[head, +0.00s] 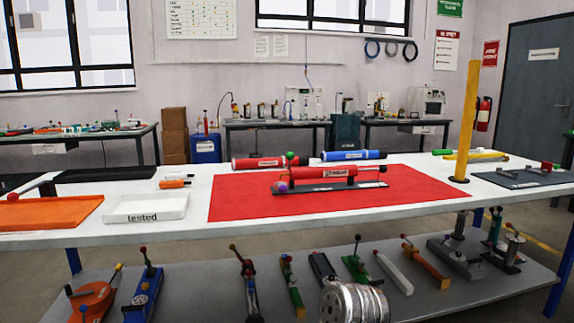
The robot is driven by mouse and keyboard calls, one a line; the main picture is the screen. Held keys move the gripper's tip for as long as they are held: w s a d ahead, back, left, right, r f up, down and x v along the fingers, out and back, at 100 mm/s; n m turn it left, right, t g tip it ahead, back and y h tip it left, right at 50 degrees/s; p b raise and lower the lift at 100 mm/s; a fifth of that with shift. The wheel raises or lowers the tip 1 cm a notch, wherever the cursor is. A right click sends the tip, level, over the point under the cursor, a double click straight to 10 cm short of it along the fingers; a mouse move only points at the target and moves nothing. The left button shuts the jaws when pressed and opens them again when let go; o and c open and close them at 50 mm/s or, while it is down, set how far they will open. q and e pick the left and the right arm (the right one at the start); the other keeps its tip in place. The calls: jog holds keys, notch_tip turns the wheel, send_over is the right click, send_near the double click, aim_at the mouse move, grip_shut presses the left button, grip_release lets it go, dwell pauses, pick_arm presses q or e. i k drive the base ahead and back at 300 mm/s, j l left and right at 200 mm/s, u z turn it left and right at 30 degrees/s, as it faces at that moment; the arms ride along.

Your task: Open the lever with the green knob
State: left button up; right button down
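A pump with a red tube (325,174) on a dark base (345,188) lies on a red mat (237,205) in the middle of the white table. A green knob (290,155) shows at the upper left end of the pump, above the red tube. The lever under it is too small to make out clearly. A purple knob (282,186) sits low at the same end. Neither of my grippers shows in the head view.
Behind the pump lie a red tube (246,163) and a blue tube (338,156). A white "tested" tray (146,215) and orange tray (45,218) are at left. A yellow post (466,120) stands at right. The red mat's right side is clear.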

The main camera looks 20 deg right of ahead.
aim_at(289, 155)
jog(key=l, duration=0.7)
jog(key=i+l+u, duration=0.1)
jog(key=l, duration=0.65)
